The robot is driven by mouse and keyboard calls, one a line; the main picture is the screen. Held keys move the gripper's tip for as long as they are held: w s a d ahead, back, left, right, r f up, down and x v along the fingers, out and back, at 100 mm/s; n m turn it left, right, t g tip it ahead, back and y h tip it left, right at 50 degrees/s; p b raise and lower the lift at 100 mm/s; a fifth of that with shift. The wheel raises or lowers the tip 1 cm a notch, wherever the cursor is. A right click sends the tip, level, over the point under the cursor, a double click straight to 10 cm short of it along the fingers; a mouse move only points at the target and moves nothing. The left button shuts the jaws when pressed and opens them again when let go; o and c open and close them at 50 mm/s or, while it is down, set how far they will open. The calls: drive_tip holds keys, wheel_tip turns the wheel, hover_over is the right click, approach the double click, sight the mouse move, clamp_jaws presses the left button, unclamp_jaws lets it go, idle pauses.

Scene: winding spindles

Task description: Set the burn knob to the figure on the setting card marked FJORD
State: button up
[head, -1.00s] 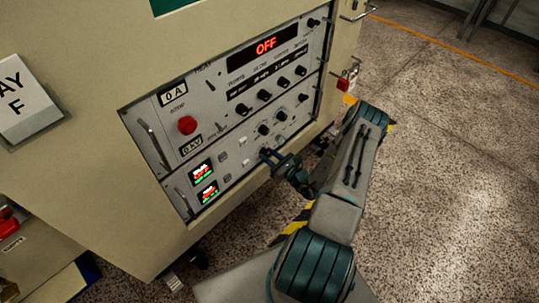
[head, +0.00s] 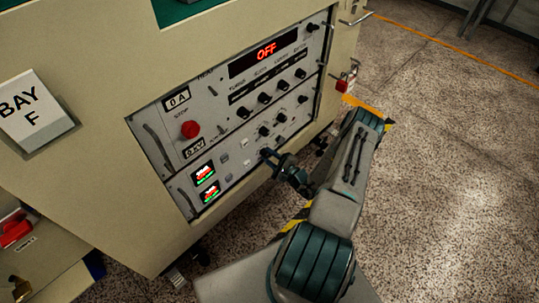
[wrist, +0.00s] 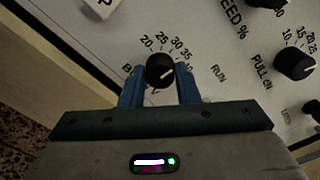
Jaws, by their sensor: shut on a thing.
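My gripper (wrist: 160,92) has its two blue fingers on either side of a round black knob (wrist: 160,69) in the wrist view. It is shut on this knob. The knob's label starts with a B and is otherwise hidden by a finger. Figures from 20 to about 40 curve over its top and right side. A white pointer line shows on the knob's face, but its exact reading is unclear. In the head view my gripper (head: 274,160) is at the lower part of the grey control panel (head: 222,118). No card marked FJORD is legible.
A PULL knob (wrist: 294,63) with its own scale is close on the right in the wrist view. More black knobs, a red stop button (head: 190,129) and a red OFF display (head: 267,51) are on the panel. A BAY F sign (head: 30,108) is at the left. Floor at the right is open.

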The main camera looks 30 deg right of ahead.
drive_tip(key=n+p, duration=0.1)
drive_tip(key=n, duration=0.3)
drive_tip(key=n+p, duration=0.2)
drive_tip(key=n, duration=0.3)
drive_tip(key=shift+d+f, duration=0.1)
idle(0.4)
drive_tip(key=o, duration=1)
drive_tip(key=shift+c, duration=0.2)
drive_tip(key=p+v, duration=0.2)
drive_tip(key=v, duration=1.2)
drive_tip(key=shift+w+p, duration=0.1)
drive_tip(key=shift+p, duration=0.2)
